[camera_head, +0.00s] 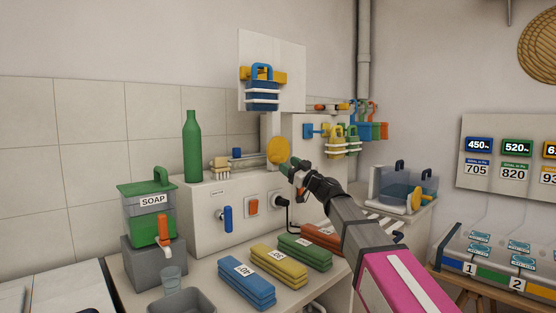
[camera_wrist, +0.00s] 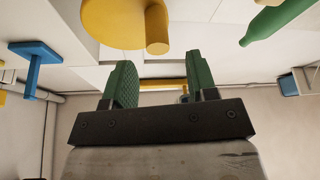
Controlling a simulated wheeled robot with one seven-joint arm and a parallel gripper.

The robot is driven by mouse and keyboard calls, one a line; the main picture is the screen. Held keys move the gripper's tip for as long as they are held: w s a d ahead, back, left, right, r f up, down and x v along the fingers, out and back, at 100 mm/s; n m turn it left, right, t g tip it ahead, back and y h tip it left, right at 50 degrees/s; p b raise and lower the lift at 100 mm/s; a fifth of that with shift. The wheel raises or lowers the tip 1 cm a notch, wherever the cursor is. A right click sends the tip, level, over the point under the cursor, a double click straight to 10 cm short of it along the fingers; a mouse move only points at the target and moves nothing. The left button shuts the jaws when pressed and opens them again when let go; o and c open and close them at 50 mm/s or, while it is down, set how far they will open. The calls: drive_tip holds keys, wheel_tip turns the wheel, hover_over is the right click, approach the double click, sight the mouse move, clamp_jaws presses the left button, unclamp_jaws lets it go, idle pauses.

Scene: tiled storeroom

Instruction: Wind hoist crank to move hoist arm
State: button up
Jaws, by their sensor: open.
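A yellow round crank (camera_head: 278,150) is mounted on the white housing below the blue basket. In the wrist view the crank disc (camera_wrist: 115,18) has a short round knob (camera_wrist: 157,30) sticking out. My gripper (camera_head: 293,168) is open, with its green fingers just below and right of the crank in the head view. In the wrist view my gripper (camera_wrist: 162,78) has nothing between its fingers, and the knob lies just beyond the gap, apparently apart. A blue basket (camera_head: 262,96) hangs from a yellow bar (camera_head: 278,75) by a white panel. I cannot tell which part is the hoist arm.
A green bottle (camera_head: 192,148) stands left of the crank. A blue lever (camera_head: 226,219) and an orange switch (camera_head: 252,207) are on the front face. Colored blocks (camera_head: 246,283) lie on the counter below. Baskets (camera_head: 335,143) hang at right. Another yellow wheel (camera_head: 416,201) sits by a blue tank.

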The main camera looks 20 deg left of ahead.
sight(278, 158)
drive_tip(key=x, duration=0.6)
drive_tip(key=shift+f, duration=0.1)
drive_tip(key=c, duration=0.9)
